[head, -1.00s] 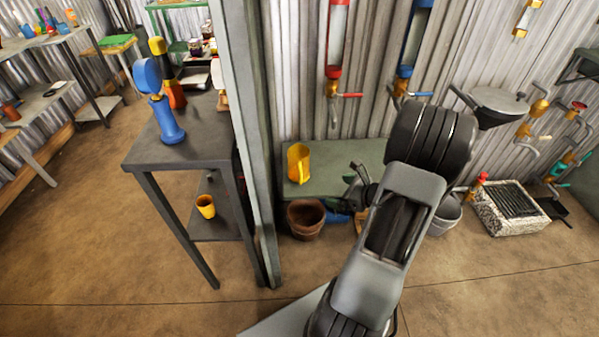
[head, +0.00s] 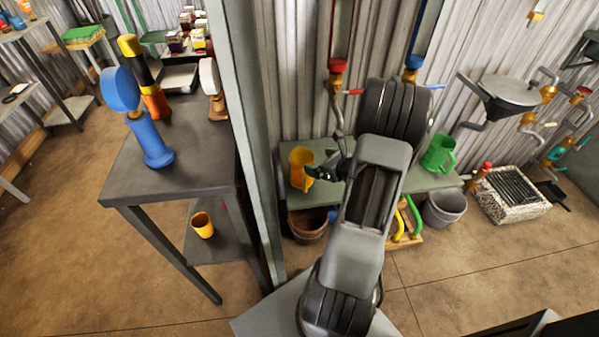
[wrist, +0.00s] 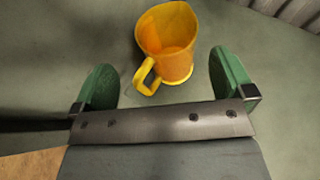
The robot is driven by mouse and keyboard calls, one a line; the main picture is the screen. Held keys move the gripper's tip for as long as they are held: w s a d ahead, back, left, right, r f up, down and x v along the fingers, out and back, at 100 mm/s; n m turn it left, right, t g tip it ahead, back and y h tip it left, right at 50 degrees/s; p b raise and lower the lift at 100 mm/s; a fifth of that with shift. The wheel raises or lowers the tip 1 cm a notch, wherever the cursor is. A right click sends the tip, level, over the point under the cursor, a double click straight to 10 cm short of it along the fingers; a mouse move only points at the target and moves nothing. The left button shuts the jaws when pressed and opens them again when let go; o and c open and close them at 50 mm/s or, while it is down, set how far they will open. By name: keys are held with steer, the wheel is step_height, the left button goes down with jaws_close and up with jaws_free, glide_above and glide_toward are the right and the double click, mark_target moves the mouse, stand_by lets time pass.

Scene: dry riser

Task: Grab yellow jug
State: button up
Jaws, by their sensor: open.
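The yellow jug (head: 301,167) stands upright on a low green-grey bench (head: 424,181) against the corrugated wall. In the wrist view the jug (wrist: 168,42) is just beyond the fingertips, with its open top towards the camera and its handle pointing down-left between the fingers. My gripper (wrist: 163,80) is open, its two green fingers apart with nothing between them but the jug's handle near their tips. In the head view my gripper (head: 325,166) is just right of the jug, partly hidden by my own arm.
A green jug (head: 438,153) stands on the bench to the right. A brown pot (head: 307,224) and grey bucket (head: 444,207) are below. A grey post (head: 246,120) and dark table (head: 190,150) stand left. A small yellow cup (head: 203,225) sits on the table's lower shelf.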

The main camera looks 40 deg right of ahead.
mark_target(305, 157)
steer(key=x, duration=0.3)
steer(key=b+x, duration=0.1)
steer(key=x, duration=0.5)
steer(key=shift+w+d+f+b, duration=0.3)
steer(key=shift+w+f+b, duration=0.05)
steer(key=shift+c, duration=0.5)
steer(key=c, duration=0.8)
